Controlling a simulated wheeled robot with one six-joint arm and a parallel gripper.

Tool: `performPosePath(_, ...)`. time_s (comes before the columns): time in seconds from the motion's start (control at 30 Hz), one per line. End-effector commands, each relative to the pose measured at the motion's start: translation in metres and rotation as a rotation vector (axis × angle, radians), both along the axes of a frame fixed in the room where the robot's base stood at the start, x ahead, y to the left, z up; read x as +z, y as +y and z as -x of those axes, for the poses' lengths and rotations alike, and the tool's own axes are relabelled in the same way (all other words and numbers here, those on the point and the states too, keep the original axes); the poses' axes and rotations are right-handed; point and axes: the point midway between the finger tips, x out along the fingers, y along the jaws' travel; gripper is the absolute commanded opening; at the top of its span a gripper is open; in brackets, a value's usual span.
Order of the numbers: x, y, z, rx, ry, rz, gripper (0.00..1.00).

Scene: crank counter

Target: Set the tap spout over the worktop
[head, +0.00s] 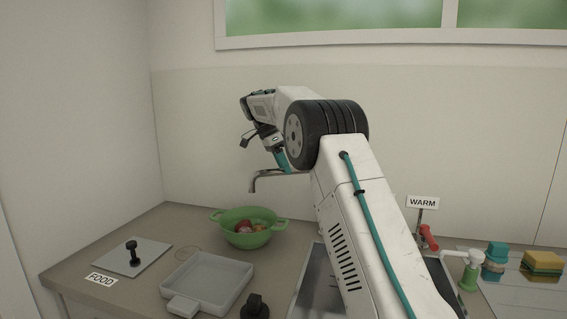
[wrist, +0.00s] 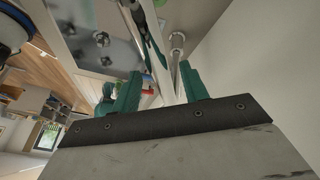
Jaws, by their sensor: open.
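The metal tap spout (head: 272,175) reaches left from behind my arm in the head view. Its downturned end hangs above the worktop (head: 150,228), beyond the green colander. My arm hides the tap's base and the spout's root there. My gripper (head: 264,148) is just above the spout. In the wrist view its two green fingers (wrist: 158,84) are apart, with nothing clearly gripped. A shiny metal tap part (wrist: 177,42) shows beyond and between the fingers. I cannot tell whether a finger touches the spout.
The colander (head: 244,238) holds several round items. A grey tray (head: 208,283), a knobbed plate (head: 133,256) and a FOOD label (head: 101,279) lie on the left. The sink (head: 318,285) is partly behind my arm. A red lever (head: 429,238), WARM sign (head: 423,202) and sponges (head: 541,263) stand right.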

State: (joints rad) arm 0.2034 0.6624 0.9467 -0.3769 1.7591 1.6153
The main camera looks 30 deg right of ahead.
Motion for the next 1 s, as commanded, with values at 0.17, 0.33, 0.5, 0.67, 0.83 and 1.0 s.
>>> performPosePath(0.17, 0.017, 0.007, -0.007, 0.002, -0.004, 0.001, 0.44)
performPosePath(0.33, 0.042, 0.016, -0.016, 0.003, -0.003, 0.000, 0.44)
performPosePath(0.5, 0.059, 0.021, -0.021, 0.002, -0.002, 0.001, 0.44)
performPosePath(0.67, 0.067, 0.023, -0.022, 0.001, -0.002, 0.002, 0.44)
performPosePath(0.83, 0.069, 0.024, -0.022, 0.001, -0.002, 0.002, 0.44)
performPosePath(1.0, 0.069, 0.024, -0.022, 0.001, -0.002, 0.002, 0.44)
